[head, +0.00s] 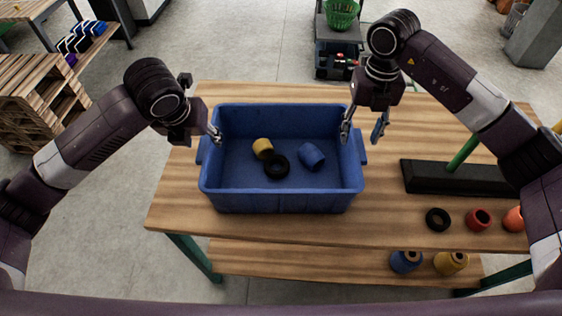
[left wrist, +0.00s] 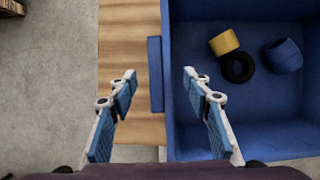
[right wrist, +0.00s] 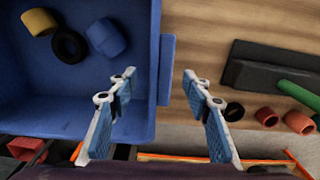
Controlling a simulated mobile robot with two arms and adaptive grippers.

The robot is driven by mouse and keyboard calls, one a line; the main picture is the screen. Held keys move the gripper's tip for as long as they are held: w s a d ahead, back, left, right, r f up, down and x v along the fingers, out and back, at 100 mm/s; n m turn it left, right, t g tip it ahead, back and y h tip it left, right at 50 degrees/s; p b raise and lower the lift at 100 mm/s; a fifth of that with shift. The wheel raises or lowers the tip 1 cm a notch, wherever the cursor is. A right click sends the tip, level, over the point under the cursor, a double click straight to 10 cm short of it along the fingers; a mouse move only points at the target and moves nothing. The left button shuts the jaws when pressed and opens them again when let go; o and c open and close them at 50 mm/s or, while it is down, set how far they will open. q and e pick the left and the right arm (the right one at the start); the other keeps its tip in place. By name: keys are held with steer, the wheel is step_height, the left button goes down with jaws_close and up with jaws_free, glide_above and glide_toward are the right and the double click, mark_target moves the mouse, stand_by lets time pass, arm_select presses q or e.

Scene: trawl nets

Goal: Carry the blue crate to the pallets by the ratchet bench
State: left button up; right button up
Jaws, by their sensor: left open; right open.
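The blue crate (head: 283,201) stands upright on a wooden workbench (head: 180,205). A yellow piece (head: 263,148), a black ring (head: 277,167) and a blue piece (head: 312,156) lie inside it. My left gripper (head: 200,134) is open over the crate's left wall, one finger inside and one outside. In the left wrist view the crate's handle (left wrist: 155,74) lies between its fingers. My right gripper (head: 363,132) is open over the right wall in the same way, with that handle (right wrist: 167,70) between its fingers. Stacked wooden pallets (head: 40,95) stand at the far left.
A black base with a green post (head: 463,153) stands right of the crate. A black ring (head: 437,219) and red pieces (head: 478,219) lie near the bench's front edge. The lower shelf holds a blue piece (head: 406,261). A cart with a green basket (head: 341,14) stands behind.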

mark_target(205, 143)
arm_select(q)
steer(key=shift+x, duration=1.85)
arm_select(e)
steer(key=shift+f, duration=1.95)
arm_select(q)
steer(key=shift+c, duration=0.3)
arm_select(e)
steer(key=shift+c, duration=0.3)
arm_select(q)
jaws_close()
arm_select(e)
jaws_close()
arm_select(q)
steer(key=shift+r, duration=0.1)
arm_select(e)
steer(key=shift+r, duration=0.15)
